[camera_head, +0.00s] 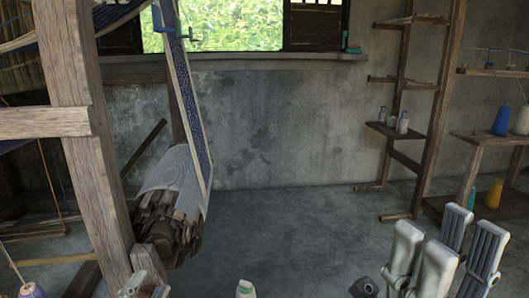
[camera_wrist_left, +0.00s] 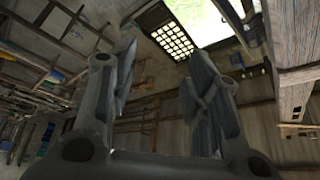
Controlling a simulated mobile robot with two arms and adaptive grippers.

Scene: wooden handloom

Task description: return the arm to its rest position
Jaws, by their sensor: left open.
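My left gripper (camera_head: 147,280) shows only in part at the bottom left of the head view, low beside the foot of the loom's post. In the left wrist view its two dark fingers (camera_wrist_left: 160,80) stand wide apart, with nothing between them. My right gripper (camera_head: 446,228) is at the lower right of the head view. Its pale grey fingers point upward, stand apart and hold nothing that I can see. The rest of both arms is out of the head view.
The wooden loom post (camera_head: 78,130) and the cloth roll (camera_head: 172,178) fill the left side. A wooden shelf rack (camera_head: 440,95) with small bottles stands against the back wall at right. Cones of yarn stand on the right. The middle floor (camera_head: 300,225) is clear.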

